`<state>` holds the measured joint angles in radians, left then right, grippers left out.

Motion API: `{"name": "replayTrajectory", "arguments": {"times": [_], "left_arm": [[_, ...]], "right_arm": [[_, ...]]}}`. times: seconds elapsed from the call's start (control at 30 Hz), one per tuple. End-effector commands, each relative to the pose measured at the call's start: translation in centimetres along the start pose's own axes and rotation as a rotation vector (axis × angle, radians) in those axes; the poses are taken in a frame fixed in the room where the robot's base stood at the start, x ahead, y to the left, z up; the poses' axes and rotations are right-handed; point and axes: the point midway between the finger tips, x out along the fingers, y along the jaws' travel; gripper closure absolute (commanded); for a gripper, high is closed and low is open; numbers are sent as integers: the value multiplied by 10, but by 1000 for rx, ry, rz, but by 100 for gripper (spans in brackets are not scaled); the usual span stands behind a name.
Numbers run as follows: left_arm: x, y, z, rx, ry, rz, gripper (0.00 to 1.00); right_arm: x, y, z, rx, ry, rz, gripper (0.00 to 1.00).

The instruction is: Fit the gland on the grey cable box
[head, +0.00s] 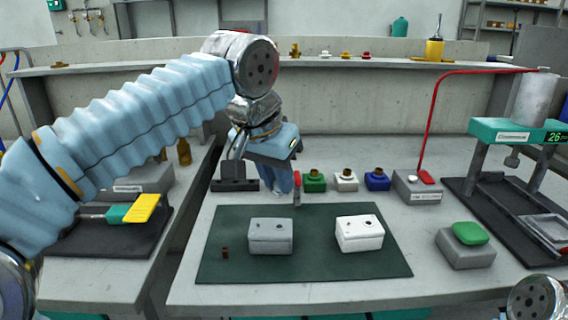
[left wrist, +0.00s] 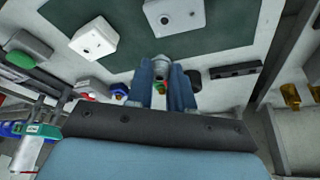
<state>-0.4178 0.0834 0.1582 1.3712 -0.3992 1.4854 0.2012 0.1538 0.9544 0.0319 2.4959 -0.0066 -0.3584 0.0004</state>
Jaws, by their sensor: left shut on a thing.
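The grey cable box (head: 270,237) stands on the dark green mat with a small dark hole in its top; it also shows in the left wrist view (left wrist: 180,14). My left gripper (head: 286,186) is above the table behind this box, its fingers pointing down. In the left wrist view, its blue fingers (left wrist: 163,84) are shut on a small grey cylindrical thing (left wrist: 162,70), apparently the gland. In the head view the fingers mostly hide it; a thin grey piece with a red end (head: 297,190) shows beside them. My right gripper is out of view.
A white box (head: 359,233) stands right of the grey one on the mat (head: 320,268). Green (head: 314,183), white (head: 346,181) and blue (head: 377,180) blocks with brass tops stand behind. A small brown-red piece (head: 225,253) lies at the mat's left. A black rack (head: 235,185) stands behind it.

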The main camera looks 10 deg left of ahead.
Motion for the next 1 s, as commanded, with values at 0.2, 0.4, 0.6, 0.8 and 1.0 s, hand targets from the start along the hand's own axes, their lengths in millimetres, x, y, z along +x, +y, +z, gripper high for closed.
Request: {"name": "replayTrajectory", "arguments": {"times": [0.2, 0.4, 0.6, 0.8, 1.0], "left_arm": [[9, 0, 4, 0, 0, 0, 100], [25, 0, 10, 0, 0, 0, 100], [45, 0, 18, 0, 0, 0, 100], [57, 0, 24, 0, -1, 0, 100], [60, 0, 25, 0, 0, 0, 100]], "right_arm": [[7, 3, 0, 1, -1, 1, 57], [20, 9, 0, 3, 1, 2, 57], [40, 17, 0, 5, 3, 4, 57], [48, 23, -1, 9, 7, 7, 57], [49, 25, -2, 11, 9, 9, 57]]}}
